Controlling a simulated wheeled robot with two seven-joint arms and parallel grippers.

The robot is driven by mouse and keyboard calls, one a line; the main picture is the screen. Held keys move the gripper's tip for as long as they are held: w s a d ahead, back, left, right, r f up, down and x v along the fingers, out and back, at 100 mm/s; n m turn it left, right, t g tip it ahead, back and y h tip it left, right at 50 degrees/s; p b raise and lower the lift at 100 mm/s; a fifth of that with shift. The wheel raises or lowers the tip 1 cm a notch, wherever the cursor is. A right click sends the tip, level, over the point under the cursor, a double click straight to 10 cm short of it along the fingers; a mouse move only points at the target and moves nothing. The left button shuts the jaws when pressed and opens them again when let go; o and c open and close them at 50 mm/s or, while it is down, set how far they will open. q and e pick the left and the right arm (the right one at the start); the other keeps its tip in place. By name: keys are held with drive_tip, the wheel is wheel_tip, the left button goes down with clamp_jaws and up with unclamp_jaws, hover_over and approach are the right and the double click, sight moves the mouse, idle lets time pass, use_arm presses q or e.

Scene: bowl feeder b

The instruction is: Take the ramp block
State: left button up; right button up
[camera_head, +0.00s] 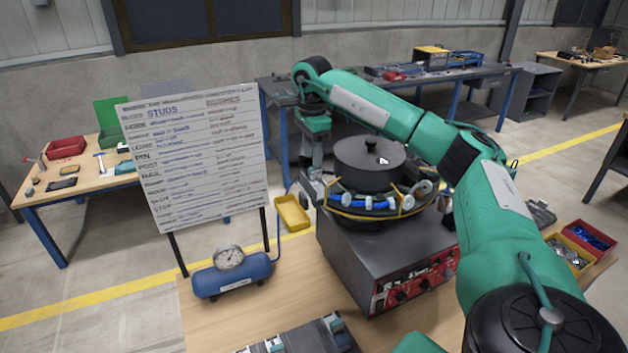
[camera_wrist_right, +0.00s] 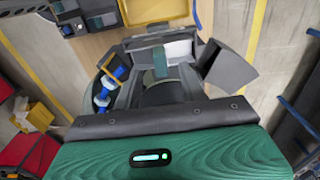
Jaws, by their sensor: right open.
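My right gripper (camera_head: 312,186) is open at the left rim of the bowl feeder (camera_head: 375,212). In the right wrist view the gripper (camera_wrist_right: 170,64) has its dark fingers spread. A pale grey block-like piece (camera_wrist_right: 181,50) with a teal strip beside it shows between them; it may be the ramp block, but I cannot tell for sure. In the head view the fingers hide most of that spot. I cannot tell whether the fingers touch the piece. My left gripper is not in view.
A yellow tray (camera_head: 291,212) lies left of the feeder, near the gripper. A blue air tank with a gauge (camera_head: 231,276) and a written board (camera_head: 195,160) stand further left. A dark fixture (camera_head: 300,340) sits at the front edge. Red and yellow bins (camera_head: 590,237) are at right.

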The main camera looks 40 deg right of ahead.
sight(314, 169)
drive_tip(key=shift+f, duration=0.1)
drive_tip(key=shift+s+f+p, duration=0.1)
drive_tip(key=shift+f+p, duration=0.1)
drive_tip(key=shift+p, duration=0.2)
drive_tip(key=f+p, duration=0.1)
drive_tip(key=f, duration=0.1)
drive_tip(key=f+p, duration=0.1)
drive_tip(key=f, duration=0.1)
drive_tip(key=shift+d+p, duration=0.3)
drive_tip(key=shift+d, duration=0.05)
drive_tip(key=shift+f, duration=0.4)
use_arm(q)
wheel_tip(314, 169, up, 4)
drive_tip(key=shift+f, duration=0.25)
use_arm(e)
drive_tip(key=shift+a, duration=0.1)
drive_tip(key=shift+c, duration=0.4)
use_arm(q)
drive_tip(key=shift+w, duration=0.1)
use_arm(e)
clamp_jaws()
